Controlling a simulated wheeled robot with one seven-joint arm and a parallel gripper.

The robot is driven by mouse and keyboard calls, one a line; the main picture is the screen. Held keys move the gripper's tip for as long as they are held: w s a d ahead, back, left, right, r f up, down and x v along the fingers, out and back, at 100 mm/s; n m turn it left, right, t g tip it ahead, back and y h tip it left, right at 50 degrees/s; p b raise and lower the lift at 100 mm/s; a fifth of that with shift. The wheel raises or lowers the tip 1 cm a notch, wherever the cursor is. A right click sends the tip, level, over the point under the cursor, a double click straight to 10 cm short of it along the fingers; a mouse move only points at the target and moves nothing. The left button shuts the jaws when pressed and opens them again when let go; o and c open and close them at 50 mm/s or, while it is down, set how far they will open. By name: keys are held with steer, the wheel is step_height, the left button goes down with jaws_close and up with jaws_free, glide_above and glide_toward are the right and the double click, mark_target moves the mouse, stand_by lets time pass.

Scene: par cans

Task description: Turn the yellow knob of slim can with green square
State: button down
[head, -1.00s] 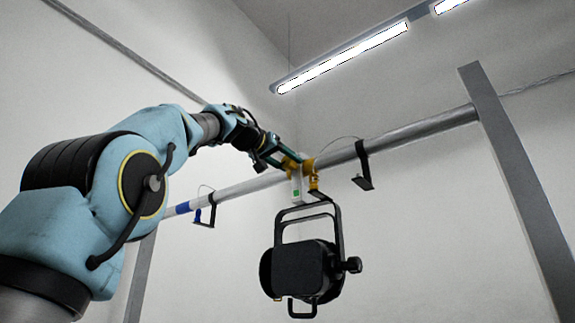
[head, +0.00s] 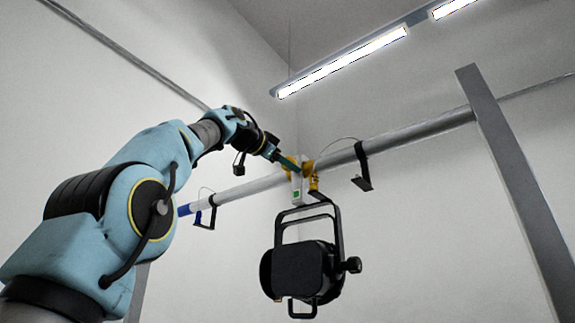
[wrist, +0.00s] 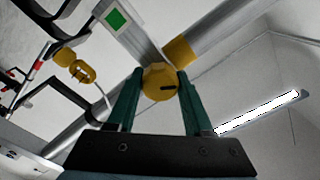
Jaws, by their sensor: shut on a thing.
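The slim can (head: 301,281) is black and hangs from the grey pipe by its yoke and a white clamp. The clamp bears a green square (head: 296,192), which also shows in the wrist view (wrist: 115,19). The yellow knob (wrist: 160,82), with a dark slot mark on its face, sits at the pipe beside the clamp. My gripper (wrist: 160,85) has its two green fingers on either side of the knob, shut on it. In the head view my gripper (head: 297,167) reaches the clamp from the upper left, and the fingers partly hide the knob.
The pipe (head: 420,131) runs across to a grey post (head: 510,180) at right. Black brackets hang from it at right (head: 362,167) and left (head: 207,217). A second yellow fitting (wrist: 75,67) shows in the wrist view. A lit tube lamp (head: 340,63) is overhead.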

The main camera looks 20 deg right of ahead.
steer(key=m, duration=0.4)
steer(key=shift+m, duration=2.2)
steer(key=shift+c, duration=1.5)
jaws_free()
steer(key=b+v, duration=0.4)
steer(key=v, duration=0.6)
steer(key=shift+s+a+b, duration=0.2)
steer(key=shift+a+b, duration=0.15)
